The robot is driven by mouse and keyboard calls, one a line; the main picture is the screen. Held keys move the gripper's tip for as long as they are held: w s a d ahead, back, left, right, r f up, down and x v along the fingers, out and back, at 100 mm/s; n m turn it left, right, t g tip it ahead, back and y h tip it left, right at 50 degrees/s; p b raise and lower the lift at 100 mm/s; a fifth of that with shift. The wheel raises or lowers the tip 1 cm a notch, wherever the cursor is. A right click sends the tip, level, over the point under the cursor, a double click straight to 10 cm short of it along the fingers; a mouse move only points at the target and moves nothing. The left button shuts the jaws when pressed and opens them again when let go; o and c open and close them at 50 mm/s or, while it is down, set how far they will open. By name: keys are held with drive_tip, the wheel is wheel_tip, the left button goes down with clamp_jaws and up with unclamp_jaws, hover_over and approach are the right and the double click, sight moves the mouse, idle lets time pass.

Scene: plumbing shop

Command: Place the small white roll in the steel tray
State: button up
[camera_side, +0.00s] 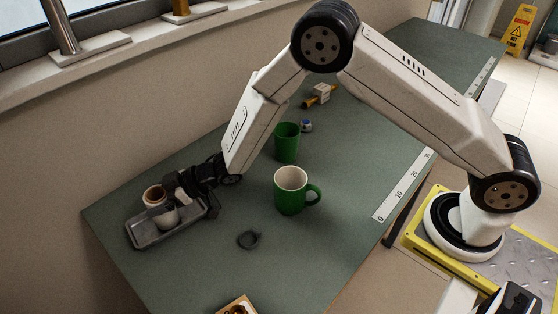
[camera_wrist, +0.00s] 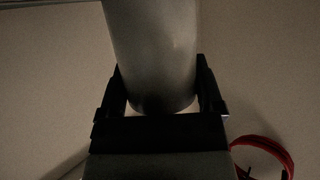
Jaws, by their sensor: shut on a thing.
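The small white roll (camera_side: 167,216) stands nearly upright within the outline of the steel tray (camera_side: 141,236), with a brown rim at its top. I cannot tell whether its lower end touches the tray floor. My gripper (camera_side: 184,190) reaches in from the right and is shut on the roll. In the wrist view the roll (camera_wrist: 154,50) shows as a pale grey cylinder between the two dark fingers of my gripper (camera_wrist: 157,95). The tray lies at the left end of the green bench, partly hidden by my gripper and the roll.
A green mug (camera_side: 290,193) with a white inside and a second green cup (camera_side: 286,146) stand right of the tray. A dark ring (camera_side: 249,239) lies in front. A wooden box (camera_side: 237,306) is at the bottom edge. A red cable (camera_wrist: 270,148) shows in the wrist view.

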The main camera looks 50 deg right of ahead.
drive_tip(key=o, duration=1.1)
drive_tip(key=shift+f, duration=0.1)
drive_tip(key=shift+o, duration=0.2)
drive_tip(key=shift+s+d+r, duration=0.15)
drive_tip(key=shift+d+r, duration=0.15)
drive_tip(key=v, duration=1.1)
drive_tip(key=shift+s, duration=0.15)
